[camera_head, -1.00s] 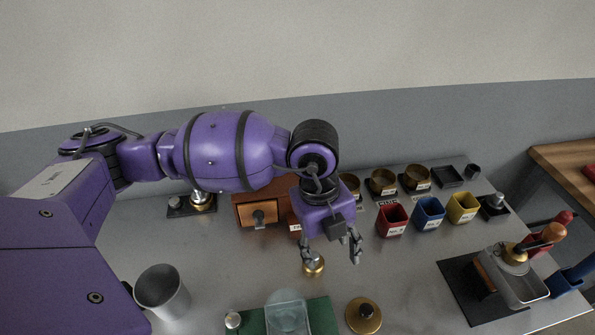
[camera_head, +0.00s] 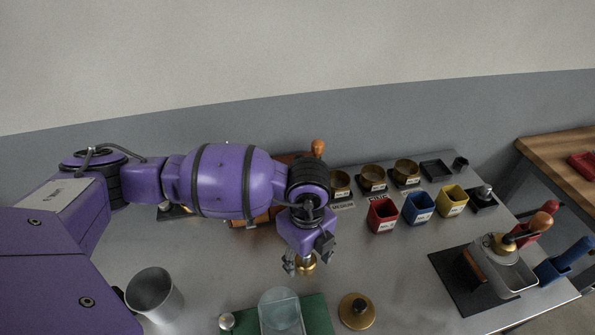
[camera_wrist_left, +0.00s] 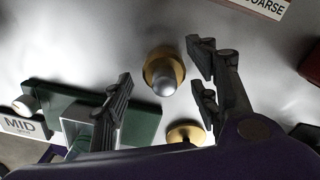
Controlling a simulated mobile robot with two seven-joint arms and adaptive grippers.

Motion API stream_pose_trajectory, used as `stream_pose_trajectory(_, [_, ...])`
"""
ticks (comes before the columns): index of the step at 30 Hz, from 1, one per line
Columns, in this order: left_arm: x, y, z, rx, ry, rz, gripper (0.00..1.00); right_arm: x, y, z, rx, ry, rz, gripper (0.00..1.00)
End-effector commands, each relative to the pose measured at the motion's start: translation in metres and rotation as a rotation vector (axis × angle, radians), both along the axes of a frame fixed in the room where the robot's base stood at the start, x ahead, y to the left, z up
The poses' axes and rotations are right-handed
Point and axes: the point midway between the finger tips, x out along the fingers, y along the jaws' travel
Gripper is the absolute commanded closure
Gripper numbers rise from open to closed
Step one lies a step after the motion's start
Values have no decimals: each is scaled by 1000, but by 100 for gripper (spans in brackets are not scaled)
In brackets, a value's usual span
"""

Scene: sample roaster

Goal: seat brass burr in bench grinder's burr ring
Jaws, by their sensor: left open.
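A round brass piece with a silver dome on top, which looks like the brass burr (camera_head: 306,266), stands upright on the steel bench. It also shows in the left wrist view (camera_wrist_left: 163,74). My left gripper (camera_head: 304,258) is open and points down, its fingers on either side of the piece in the head view. In the left wrist view the open fingers (camera_wrist_left: 160,95) show no contact with it. A wooden box with a drawer and an orange-topped handle (camera_head: 318,148) stands behind my arm, largely hidden. I cannot tell which thing holds the burr ring. My right gripper is out of view.
A brass disc with a dark knob (camera_head: 357,311) and a green base (camera_head: 315,312) with a clear container (camera_head: 281,310) lie in front. A metal cup (camera_head: 153,294) stands left. Red (camera_head: 382,215), blue (camera_head: 419,208) and yellow (camera_head: 453,201) bins stand behind right.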

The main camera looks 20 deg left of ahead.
Motion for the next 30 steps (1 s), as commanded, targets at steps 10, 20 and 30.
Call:
stream_pose_trajectory(10, [1,-1,2,-1,-3,-1,69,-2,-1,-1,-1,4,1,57])
stream_pose_trajectory(20, [1,-1,2,-1,-3,-1,100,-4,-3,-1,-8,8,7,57])
stream_pose_trajectory(30, [2,-1,28,-3,-8,-2,100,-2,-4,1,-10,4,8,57])
